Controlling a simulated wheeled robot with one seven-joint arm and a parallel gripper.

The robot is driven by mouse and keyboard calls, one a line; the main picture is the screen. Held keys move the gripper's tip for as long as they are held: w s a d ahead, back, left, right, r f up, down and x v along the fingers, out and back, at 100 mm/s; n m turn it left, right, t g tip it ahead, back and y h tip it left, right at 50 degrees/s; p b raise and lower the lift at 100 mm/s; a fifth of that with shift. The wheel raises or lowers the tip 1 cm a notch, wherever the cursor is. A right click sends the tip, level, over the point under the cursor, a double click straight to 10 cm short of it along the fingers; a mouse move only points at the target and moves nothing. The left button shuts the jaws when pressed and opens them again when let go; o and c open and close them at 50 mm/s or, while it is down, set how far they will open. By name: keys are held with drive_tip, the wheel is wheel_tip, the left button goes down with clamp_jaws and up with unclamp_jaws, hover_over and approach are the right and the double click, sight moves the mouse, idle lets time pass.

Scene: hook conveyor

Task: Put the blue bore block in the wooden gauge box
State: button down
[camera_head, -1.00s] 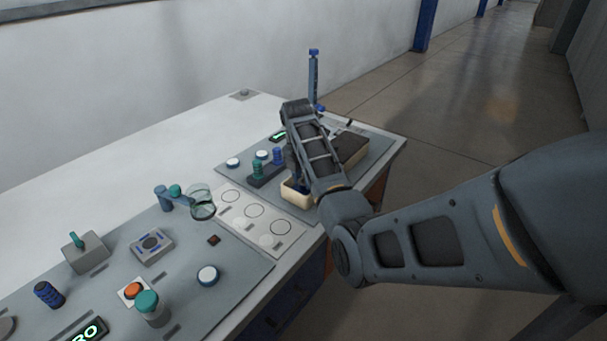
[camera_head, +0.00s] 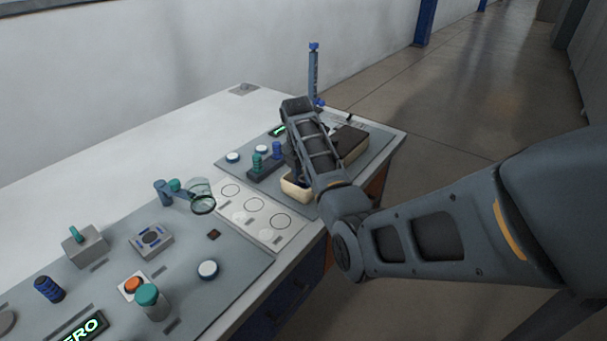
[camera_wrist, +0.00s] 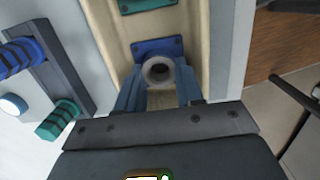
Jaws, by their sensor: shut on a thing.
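The wooden gauge box (camera_head: 294,192) is a cream, open tray near the right end of the bench, partly hidden behind my arm. In the wrist view its pale wall (camera_wrist: 213,45) runs beside a floor with a blue plate and a teal plate. My gripper (camera_wrist: 158,88) points into the box and is shut on the blue bore block (camera_wrist: 158,71). The block shows as a greyish ring with a dark round hole between the blue-grey fingers, close to the blue plate. Whether it touches the box floor I cannot tell.
A rack with blue and teal handles (camera_wrist: 58,80) stands beside the box. A tall blue post (camera_head: 314,75) rises behind my arm.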

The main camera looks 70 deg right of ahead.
drive_tip(key=c, duration=0.6)
unclamp_jaws()
drive_tip(key=shift+c, duration=0.2)
